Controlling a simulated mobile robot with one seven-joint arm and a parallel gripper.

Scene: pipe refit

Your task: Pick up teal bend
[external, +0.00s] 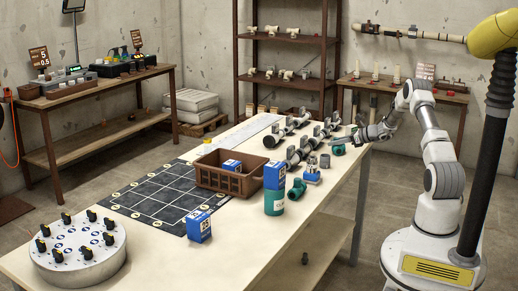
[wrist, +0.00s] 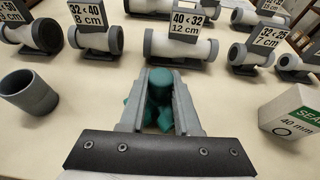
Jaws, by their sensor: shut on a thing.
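My gripper (wrist: 160,90) shows in the wrist view with its two grey fingers close together around the teal bend (wrist: 160,82). The teal bend fills the gap between the fingers, and its lower parts are partly hidden by them. In the external view my gripper (external: 358,139) is low over the far right end of the table, and a teal piece (external: 340,150) shows at its tips. I cannot tell whether the bend touches the table. Another teal fitting (external: 297,188) stands nearer the camera, beside a teal can (external: 274,203).
A grey cup (wrist: 30,92) stands left of my gripper, and a white seal box (wrist: 290,110) stands to its right. Pipe pieces with size cards, such as the 40-32 one (wrist: 182,47), line up beyond. A brown crate (external: 228,181) and a grid mat (external: 150,197) lie farther along the table.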

